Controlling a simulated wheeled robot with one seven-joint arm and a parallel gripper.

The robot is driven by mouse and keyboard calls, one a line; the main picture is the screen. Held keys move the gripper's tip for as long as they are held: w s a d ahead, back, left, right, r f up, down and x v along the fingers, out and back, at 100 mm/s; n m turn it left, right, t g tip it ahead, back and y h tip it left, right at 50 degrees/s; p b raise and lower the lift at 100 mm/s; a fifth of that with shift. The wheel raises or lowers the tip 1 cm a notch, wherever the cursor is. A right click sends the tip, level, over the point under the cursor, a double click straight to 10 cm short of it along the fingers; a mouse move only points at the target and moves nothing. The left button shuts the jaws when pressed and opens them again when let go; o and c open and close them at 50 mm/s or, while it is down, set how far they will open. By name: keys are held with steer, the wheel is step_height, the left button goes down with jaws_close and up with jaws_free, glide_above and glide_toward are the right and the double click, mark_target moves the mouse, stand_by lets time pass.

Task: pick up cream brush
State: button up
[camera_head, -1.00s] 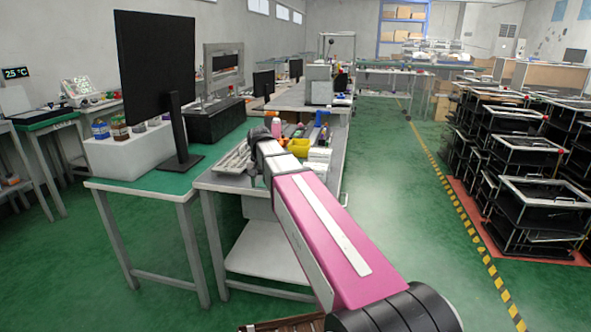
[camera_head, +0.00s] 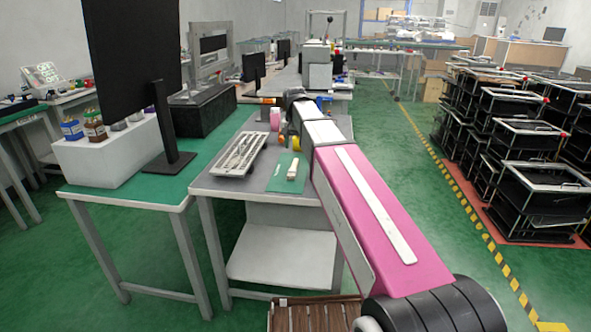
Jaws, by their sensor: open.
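A small cream block-like object (camera_head: 293,168), which may be the cream brush, lies on a small green mat (camera_head: 285,184) on the grey workbench (camera_head: 258,183). It is too small for me to make out bristles. My arm reaches forward over the right part of the bench, its pink and white links passing to the right of this object. My gripper's fingers are hidden behind the arm's dark far joint, so I cannot see their distance from the object.
A pale keyboard-like tray (camera_head: 239,155) lies left of the mat. A pink item (camera_head: 275,119) stands behind it. A large black monitor (camera_head: 133,70) stands on the green-topped table at left. Black crates (camera_head: 541,190) are stacked right. The green floor between is clear.

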mark_target(294, 164)
steer(key=shift+s+a+f, duration=0.1)
steer(key=shift+f, duration=1.85)
steer(key=shift+s+f, duration=0.1)
steer(key=shift+f, duration=1.85)
jaws_close()
